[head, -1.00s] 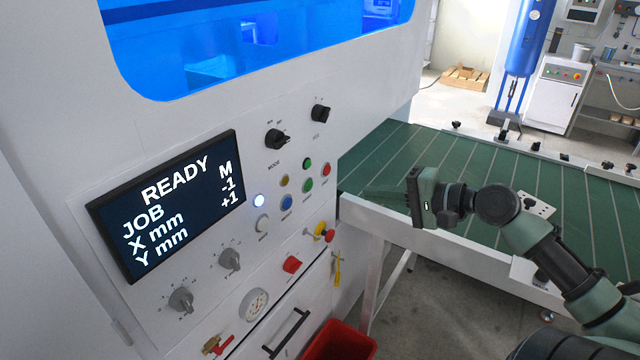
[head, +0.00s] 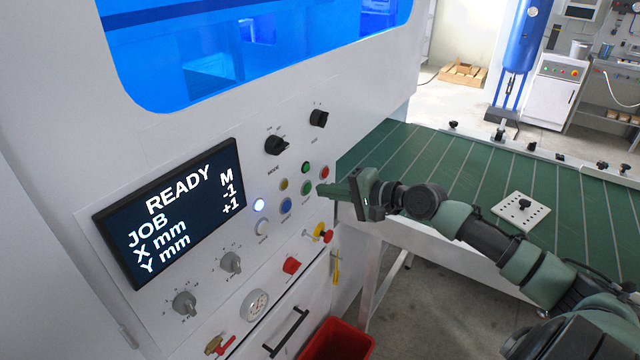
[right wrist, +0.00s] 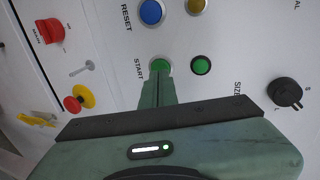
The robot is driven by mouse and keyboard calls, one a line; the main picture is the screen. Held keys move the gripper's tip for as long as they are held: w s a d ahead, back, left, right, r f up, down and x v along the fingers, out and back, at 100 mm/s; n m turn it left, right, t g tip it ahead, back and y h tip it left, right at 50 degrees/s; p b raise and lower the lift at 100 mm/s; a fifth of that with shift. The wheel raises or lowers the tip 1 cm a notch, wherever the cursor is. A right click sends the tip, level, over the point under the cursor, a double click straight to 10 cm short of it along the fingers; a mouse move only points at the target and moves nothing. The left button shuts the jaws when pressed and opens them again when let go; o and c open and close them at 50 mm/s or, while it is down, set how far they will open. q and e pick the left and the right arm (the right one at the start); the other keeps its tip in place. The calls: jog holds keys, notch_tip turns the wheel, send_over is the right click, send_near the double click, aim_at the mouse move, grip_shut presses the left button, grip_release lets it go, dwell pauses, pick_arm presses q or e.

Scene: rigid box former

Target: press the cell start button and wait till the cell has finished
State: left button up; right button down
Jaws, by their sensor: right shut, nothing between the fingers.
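The green START button (head: 306,188) is on the white cell's front panel. It also shows in the right wrist view (right wrist: 160,65), beside its START label. My right gripper (head: 321,190) is shut and empty. Its fingertips (right wrist: 157,78) point at the button and overlap its edge in the right wrist view; I cannot tell whether they touch it. The display (head: 175,213) reads READY, JOB M, X mm -1, Y mm +1. A white lamp (head: 260,205) is lit beside it. My left gripper is not in view.
Close to START are a dark green button (head: 305,168), a blue RESET button (head: 286,205) and a red button (head: 324,172). A red-and-yellow mushroom button (head: 323,232) sits below. A green table (head: 450,165) stands at right, a red bin (head: 340,340) below.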

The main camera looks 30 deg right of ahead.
aim_at(307, 189)
jog(key=shift+w+a+p, duration=0.2)
jog(key=shift+w+a, duration=0.05)
jog(key=shift+w, duration=0.3)
jog(key=shift+w+a+p, duration=0.15)
jog(key=shift+w+a, duration=0.1)
jog(key=shift+w, duration=0.25)
